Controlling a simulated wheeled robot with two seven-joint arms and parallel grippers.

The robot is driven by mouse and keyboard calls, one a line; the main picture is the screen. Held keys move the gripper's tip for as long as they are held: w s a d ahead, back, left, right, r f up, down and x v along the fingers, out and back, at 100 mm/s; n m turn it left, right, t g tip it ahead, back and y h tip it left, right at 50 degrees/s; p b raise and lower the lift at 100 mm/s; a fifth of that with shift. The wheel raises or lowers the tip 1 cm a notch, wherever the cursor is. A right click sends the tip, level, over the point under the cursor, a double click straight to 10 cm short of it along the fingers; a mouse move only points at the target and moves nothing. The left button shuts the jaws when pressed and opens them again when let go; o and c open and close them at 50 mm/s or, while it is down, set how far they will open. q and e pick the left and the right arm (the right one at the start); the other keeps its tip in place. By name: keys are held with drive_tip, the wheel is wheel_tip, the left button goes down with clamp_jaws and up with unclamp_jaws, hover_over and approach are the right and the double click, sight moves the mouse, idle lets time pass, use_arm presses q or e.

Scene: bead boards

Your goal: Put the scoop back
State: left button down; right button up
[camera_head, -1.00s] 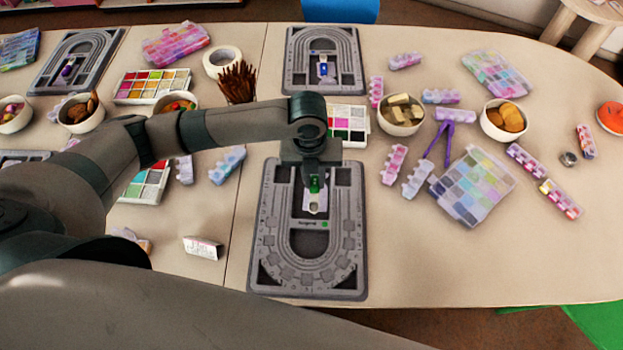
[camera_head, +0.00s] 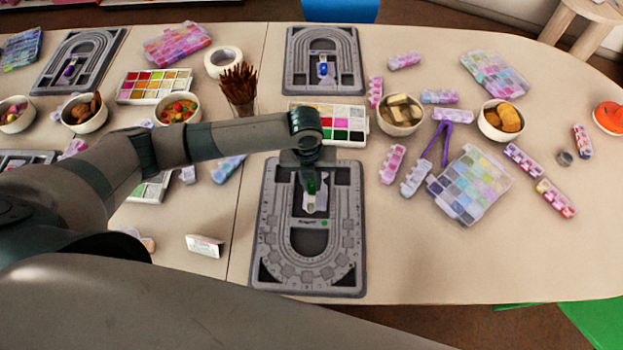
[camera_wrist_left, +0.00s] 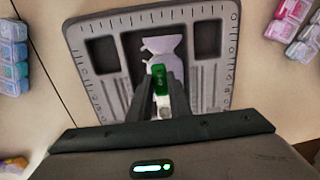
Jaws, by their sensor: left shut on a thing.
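My left gripper (camera_head: 311,178) is over the upper middle of the near grey bead board (camera_head: 265,225), pointing down. It is shut on the green part of the scoop (camera_head: 311,187), whose pale end shows below the fingers in the head view. In the left wrist view the gripper (camera_wrist_left: 160,92) holds the green part (camera_wrist_left: 160,78) between its fingers. A pale shape lies beyond it, over the dark central recess of the board (camera_wrist_left: 215,60). I cannot tell whether the scoop touches the recess floor. My right gripper is not in view.
The far grey board (camera_head: 290,60) holds a blue scoop (camera_head: 323,69).

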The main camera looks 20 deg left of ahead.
sight(309, 187)
use_arm(q)
drive_tip(key=shift+f, duration=0.65)
drive_tip(key=c, duration=1.6)
unclamp_jaws()
drive_tip(key=shift+c, duration=0.2)
drive_tip(key=shift+r, duration=0.1)
drive_tip(key=shift+r, duration=0.65)
wheel_tip(309, 187, up, 12)
drive_tip(key=b, duration=0.3)
drive_tip(key=shift+s+a, duration=0.2)
drive_tip(key=shift+a, duration=0.1)
drive_tip(key=shift+f, duration=0.15)
